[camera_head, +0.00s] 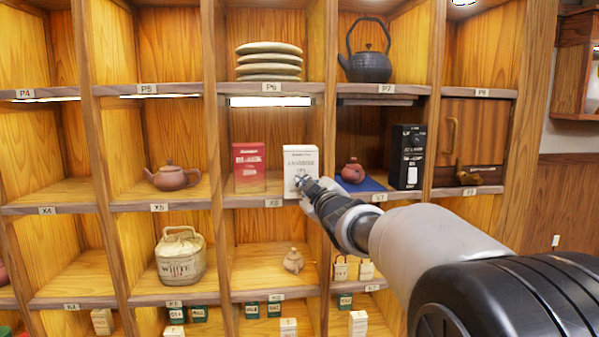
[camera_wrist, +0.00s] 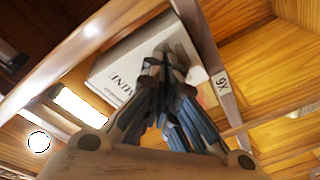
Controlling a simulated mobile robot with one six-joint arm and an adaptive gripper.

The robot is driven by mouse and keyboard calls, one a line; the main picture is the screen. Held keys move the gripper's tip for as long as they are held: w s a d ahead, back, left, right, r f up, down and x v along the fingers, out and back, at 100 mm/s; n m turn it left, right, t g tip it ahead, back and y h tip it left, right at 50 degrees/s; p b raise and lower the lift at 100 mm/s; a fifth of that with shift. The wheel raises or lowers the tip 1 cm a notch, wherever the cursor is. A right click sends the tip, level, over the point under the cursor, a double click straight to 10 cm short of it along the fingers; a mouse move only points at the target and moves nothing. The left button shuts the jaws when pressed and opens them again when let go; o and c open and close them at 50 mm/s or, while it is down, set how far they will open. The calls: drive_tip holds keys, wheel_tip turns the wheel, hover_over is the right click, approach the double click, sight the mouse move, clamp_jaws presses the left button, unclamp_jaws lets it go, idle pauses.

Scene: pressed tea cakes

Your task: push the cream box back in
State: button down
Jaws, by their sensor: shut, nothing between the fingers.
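The cream box (camera_head: 300,160) stands upright at the front edge of the shelf compartment labelled X6, at its right side. Its pale printed face also shows in the wrist view (camera_wrist: 122,62). My gripper (camera_head: 301,182) is shut and empty, with its fingertips in front of the box's lower front face. In the wrist view my gripper's fingertips (camera_wrist: 166,56) overlap the box, and I cannot tell whether they touch it. The fingers hide part of the box's front.
A red box (camera_head: 249,167) stands to the left in the same compartment. An upright divider (camera_head: 328,120) is close on the right. Beyond it are a small red-brown teapot (camera_head: 352,171) on a blue mat and a black box (camera_head: 407,157). Plates (camera_head: 269,62) are stacked above.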

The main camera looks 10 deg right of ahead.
drive_tip(key=shift+w+a+p, duration=0.25)
drive_tip(key=shift+w+p, duration=0.45)
drive_tip(key=shift+w, duration=1.05)
drive_tip(key=shift+w+a+p, duration=0.2)
drive_tip(key=shift+w+p, duration=0.5)
drive_tip(key=shift+w, duration=1.05)
drive_tip(key=shift+s+b, duration=0.25)
drive_tip(key=shift+b, duration=0.1)
drive_tip(key=s+d+b, duration=0.2)
drive_tip(key=s+b, duration=0.3)
drive_tip(key=s, duration=1)
drive_tip(key=shift+s, duration=0.25)
drive_tip(key=shift+d+f, duration=0.1)
drive_tip(key=s+d+f+m+g+h+b, duration=0.2)
drive_tip(key=s+f+m+g+b, duration=0.3)
drive_tip(key=s+f, duration=0.55)
drive_tip(key=s+d+f+m+g+h+b, duration=0.15)
drive_tip(key=s+f+b, duration=0.5)
drive_tip(key=f, duration=0.65)
drive_tip(key=s+a+f+m+g+b, duration=0.1)
drive_tip(key=s+f+m+g+b, duration=0.1)
drive_tip(key=s+f, duration=0.9)
drive_tip(key=s+a+f+m+g+b, duration=0.2)
drive_tip(key=s+f+g+b, duration=0.2)
drive_tip(key=s+f, duration=0.7)
drive_tip(key=shift+s+f+g+y+b, duration=0.25)
drive_tip(key=shift+s+g+y+b, duration=0.15)
drive_tip(key=shift+b, duration=0.6)
